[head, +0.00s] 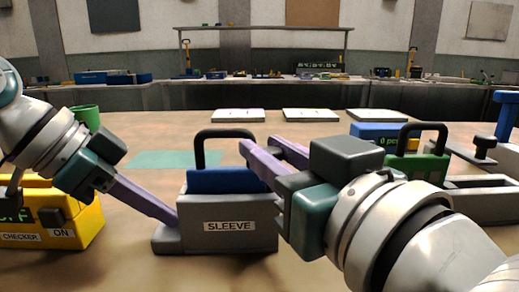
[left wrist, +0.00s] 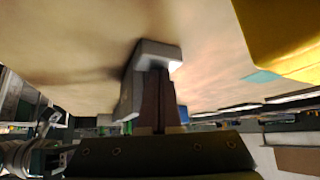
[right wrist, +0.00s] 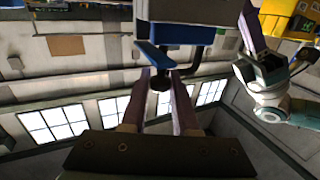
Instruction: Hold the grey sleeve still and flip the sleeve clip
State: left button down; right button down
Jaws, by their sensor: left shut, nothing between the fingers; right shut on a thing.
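The grey sleeve (head: 230,238), labelled SLEEVE, stands upright on the table. A blue block (head: 215,181) sits in its top, with a black arched handle (head: 222,132) above it. My left gripper (head: 174,220) is shut and empty, its tips against or just beside the sleeve's low left foot; the sleeve's grey end also shows in the left wrist view (left wrist: 152,48).
A yellow checker box (head: 85,222) stands at left, with a green cup (head: 86,115) behind. A green block with black handle (head: 418,165) and a blue box (head: 375,131) stand at right, by grey fixtures (head: 485,200). White plates (head: 238,115) line the far edge.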

dwell(0.8)
jog(key=shift+w+r+m+g+h, duration=0.3)
jog(key=shift+r+g, duration=0.3)
jog(key=shift+w+r+g, duration=0.25)
jog(key=shift+r+g, duration=0.1)
jog(key=shift+g, duration=0.35)
jog(key=c, duration=0.7)
grip_release()
jog(key=shift+s, duration=0.1)
jog(key=v, duration=0.7)
jog(key=shift+s+r, duration=0.15)
